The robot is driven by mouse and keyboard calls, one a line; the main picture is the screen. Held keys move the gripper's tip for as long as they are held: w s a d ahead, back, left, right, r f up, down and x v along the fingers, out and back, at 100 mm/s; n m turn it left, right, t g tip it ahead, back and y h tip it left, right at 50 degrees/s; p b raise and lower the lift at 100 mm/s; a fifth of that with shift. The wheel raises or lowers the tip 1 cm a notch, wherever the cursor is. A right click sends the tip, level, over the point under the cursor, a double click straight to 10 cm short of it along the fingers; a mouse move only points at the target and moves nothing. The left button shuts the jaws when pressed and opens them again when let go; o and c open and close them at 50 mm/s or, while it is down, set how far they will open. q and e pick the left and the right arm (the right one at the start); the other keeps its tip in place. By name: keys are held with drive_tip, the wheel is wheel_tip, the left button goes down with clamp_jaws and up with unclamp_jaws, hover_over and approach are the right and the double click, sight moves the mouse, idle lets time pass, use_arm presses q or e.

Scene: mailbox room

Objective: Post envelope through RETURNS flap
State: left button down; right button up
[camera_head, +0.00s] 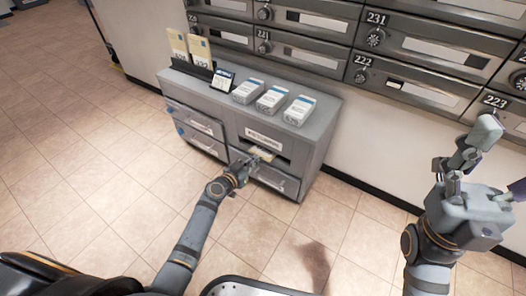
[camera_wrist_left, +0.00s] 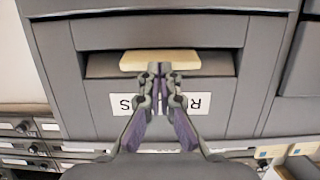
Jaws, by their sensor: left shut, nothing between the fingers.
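The cream envelope (camera_wrist_left: 136,61) sits in the wide flap opening (camera_wrist_left: 100,66) of the grey cabinet, with its near edge sticking out. The RETURNS label (camera_head: 264,139) is on the cabinet front above the opening; it shows upside down and partly hidden by my fingers in the left wrist view (camera_wrist_left: 194,104). My left gripper (camera_wrist_left: 160,69) is shut and empty, its fingertips at the envelope's outer edge; I cannot tell if they touch. My right gripper (camera_head: 505,155) is open and empty at the right of the head view, away from the cabinet.
On the cabinet top stand several white boxes (camera_head: 272,100), a small sign (camera_head: 222,80) and upright cream envelopes in a dark holder (camera_head: 198,70). Numbered metal mailboxes (camera_head: 420,45) line the wall behind. The tiled floor (camera_head: 90,160) at left is clear.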

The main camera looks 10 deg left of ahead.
sight(262, 152)
use_arm(q)
drive_tip(key=shift+b+x, duration=0.7)
drive_tip(key=shift+x, duration=0.6)
drive_tip(key=shift+b+x, duration=0.55)
drive_tip(key=shift+x, duration=0.25)
drive_tip(key=shift+w, duration=0.1)
drive_tip(key=shift+w+d, duration=0.1)
drive_tip(key=shift+w, duration=0.05)
drive_tip(key=shift+w+d+r, duration=0.2)
drive_tip(key=shift+w+d, duration=0.05)
drive_tip(key=shift+w, duration=0.45)
drive_tip(key=s+a, duration=0.4)
drive_tip(key=s, duration=0.7)
drive_tip(key=shift+s, duration=0.2)
